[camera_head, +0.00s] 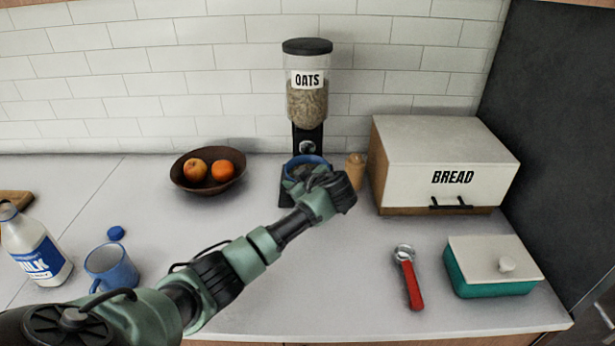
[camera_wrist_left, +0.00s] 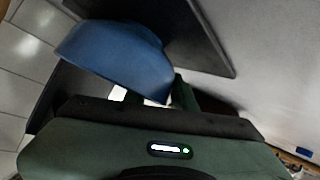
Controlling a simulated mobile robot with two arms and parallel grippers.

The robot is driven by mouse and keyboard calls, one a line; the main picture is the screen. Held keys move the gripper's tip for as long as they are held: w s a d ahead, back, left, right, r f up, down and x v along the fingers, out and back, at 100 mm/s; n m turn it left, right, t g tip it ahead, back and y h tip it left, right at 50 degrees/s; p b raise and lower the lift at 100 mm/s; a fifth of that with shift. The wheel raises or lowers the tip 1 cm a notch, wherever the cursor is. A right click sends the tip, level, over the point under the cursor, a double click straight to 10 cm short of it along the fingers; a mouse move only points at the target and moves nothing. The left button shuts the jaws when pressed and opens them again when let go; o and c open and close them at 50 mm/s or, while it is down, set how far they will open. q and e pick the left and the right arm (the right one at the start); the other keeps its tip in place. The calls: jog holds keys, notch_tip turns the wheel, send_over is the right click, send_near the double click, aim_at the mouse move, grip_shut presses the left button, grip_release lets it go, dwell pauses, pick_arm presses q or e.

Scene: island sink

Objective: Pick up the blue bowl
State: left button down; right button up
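The blue bowl (camera_head: 303,161) is on the base of the oats dispenser, under its spout. Its near side is hidden behind my left gripper (camera_head: 318,180) in the head view. In the left wrist view the blue bowl (camera_wrist_left: 115,55) is large and close, right at the front of my left gripper (camera_wrist_left: 150,97). A dark green finger shows at the bowl's lower right edge. The fingertips are mostly hidden, so I cannot tell whether they are closed on the rim. My right gripper is not in view.
The oats dispenser (camera_head: 307,100) rises behind the bowl. A wooden shaker (camera_head: 355,170) and the bread box (camera_head: 440,165) stand to the right, a brown fruit bowl (camera_head: 185,180) to the left. A mug (camera_head: 112,268), milk bottle (camera_head: 35,250), red-handled tool (camera_head: 411,285) and teal dish (camera_head: 490,280) are nearer.

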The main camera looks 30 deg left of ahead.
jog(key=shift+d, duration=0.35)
